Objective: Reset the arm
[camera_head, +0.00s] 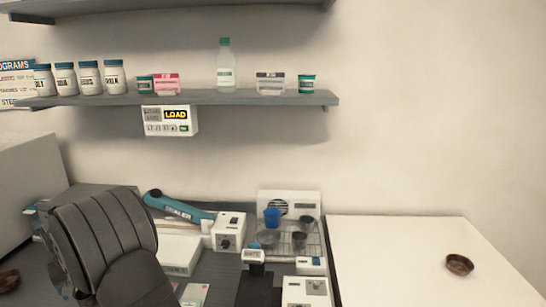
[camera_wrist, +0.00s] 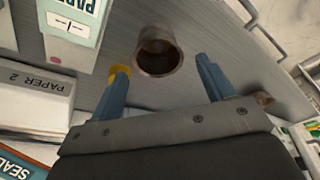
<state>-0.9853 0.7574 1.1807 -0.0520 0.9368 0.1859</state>
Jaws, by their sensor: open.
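My gripper (camera_wrist: 163,68) shows in the wrist view with its two blue fingers spread wide apart. It is open, and nothing is held between the fingers. A brown round cup (camera_wrist: 158,62) with a dark hollow shows just beyond the fingertips, on a grey surface. A yellow patch shows at the left fingertip; I cannot tell whether it is a separate thing. I cannot pick out the gripper in the head view.
A box marked PAPER 2 (camera_wrist: 35,92) and a white-green box (camera_wrist: 76,20) stand left of the fingers. In the head view, a brown bowl (camera_head: 459,264) sits on the mostly clear white table (camera_head: 390,255). A shelf (camera_head: 200,98) holds jars and a bottle (camera_head: 224,70).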

